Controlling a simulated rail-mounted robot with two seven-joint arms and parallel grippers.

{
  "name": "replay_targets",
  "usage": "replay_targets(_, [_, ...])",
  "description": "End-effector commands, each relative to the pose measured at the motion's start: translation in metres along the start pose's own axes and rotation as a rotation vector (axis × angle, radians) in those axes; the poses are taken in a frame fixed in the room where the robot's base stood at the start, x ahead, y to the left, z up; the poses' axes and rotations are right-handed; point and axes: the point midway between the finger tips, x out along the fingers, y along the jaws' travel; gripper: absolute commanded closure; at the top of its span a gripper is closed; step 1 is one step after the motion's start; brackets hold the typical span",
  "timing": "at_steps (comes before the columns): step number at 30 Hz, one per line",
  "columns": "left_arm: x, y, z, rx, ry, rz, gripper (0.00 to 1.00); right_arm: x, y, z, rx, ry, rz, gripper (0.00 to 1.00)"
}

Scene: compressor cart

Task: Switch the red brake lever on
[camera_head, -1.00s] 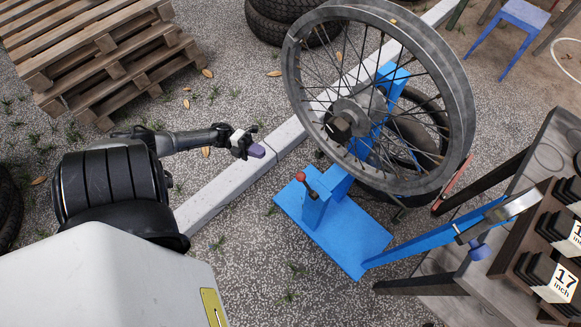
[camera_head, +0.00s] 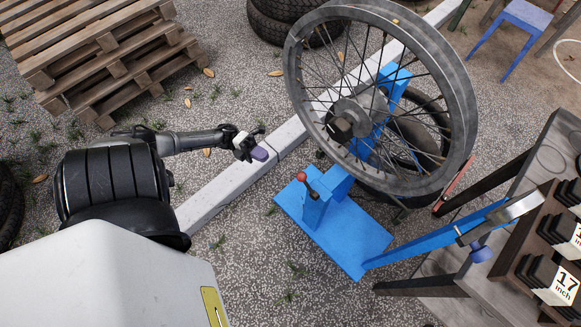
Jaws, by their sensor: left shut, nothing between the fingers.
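The red brake lever (camera_head: 302,178) has a round red knob on a short dark stem. It stands on a blue post of the blue wheel stand (camera_head: 345,240) in the middle of the view. The stand carries a large grey spoked wheel (camera_head: 456,100). My left gripper (camera_head: 262,153), with purple fingertips, is up and to the left of the lever, clear of it. It is shut and empty. My right gripper is not in view.
A grey concrete kerb (camera_head: 215,195) runs diagonally behind the stand. A wooden table (camera_head: 540,145) with boxes stands at the right, and wooden pallets (camera_head: 100,55) lie at the upper left. Tyres (camera_head: 275,22) lie at the top. Gravel around the stand's left side is free.

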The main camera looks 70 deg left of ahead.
Motion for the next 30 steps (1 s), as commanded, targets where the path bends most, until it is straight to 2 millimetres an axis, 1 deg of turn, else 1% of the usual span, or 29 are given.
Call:
replay_targets(1, [0.010,0.001,-0.001,0.001,0.003,-0.003,1.00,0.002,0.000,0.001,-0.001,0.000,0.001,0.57])
replay_targets(3, [0.024,0.001,-0.001,0.002,0.004,-0.003,1.00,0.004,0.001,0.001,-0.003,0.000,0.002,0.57])
replay_targets(9, [0.061,0.002,0.000,0.001,0.003,-0.002,1.00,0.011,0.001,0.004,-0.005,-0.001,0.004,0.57])
replay_targets(15, [0.091,0.002,0.000,0.001,0.003,-0.002,1.00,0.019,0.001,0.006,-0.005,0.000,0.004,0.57])
replay_targets(21, [0.108,0.001,0.000,0.001,0.001,-0.001,1.00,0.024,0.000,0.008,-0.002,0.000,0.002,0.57])
replay_targets(25, [0.114,0.001,0.000,0.000,0.000,0.000,1.00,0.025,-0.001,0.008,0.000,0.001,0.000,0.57])
replay_targets(30, [0.115,0.000,0.000,0.000,0.000,0.000,1.00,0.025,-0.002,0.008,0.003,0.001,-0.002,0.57])
